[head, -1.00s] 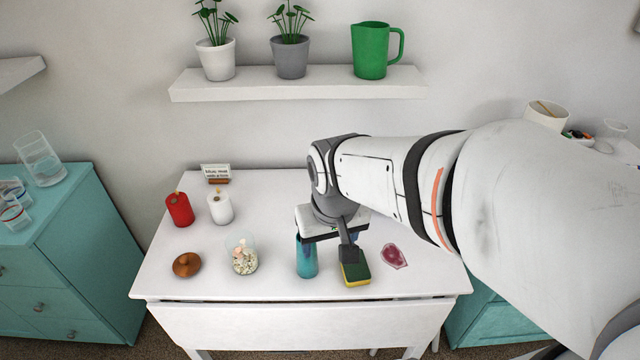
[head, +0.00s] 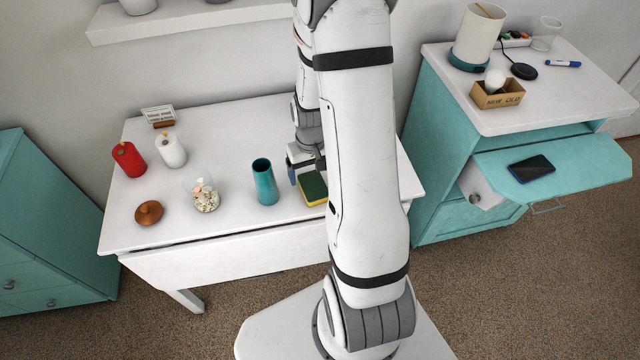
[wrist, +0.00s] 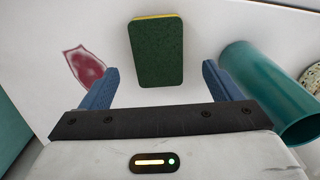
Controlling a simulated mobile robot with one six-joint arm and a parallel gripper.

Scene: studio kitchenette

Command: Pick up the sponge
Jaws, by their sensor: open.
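The sponge (head: 312,188), green on top with a yellow layer below, lies on the white table near its front edge. In the head view my arm hides part of its right side. In the wrist view the whole sponge (wrist: 157,52) shows, green face toward the camera, ahead of the fingertips and roughly centred between them. My gripper (wrist: 157,78) is open, its two blue fingers apart with nothing between them. In the head view my gripper (head: 300,172) is partly hidden by the arm, just behind the sponge.
A teal cup (head: 265,183) stands left of the sponge, close to one finger in the wrist view (wrist: 265,95). A glass jar (head: 203,195), a brown round object (head: 149,212) and candles (head: 129,159) stand farther left. A red patch (wrist: 84,72) lies on the sponge's other side.

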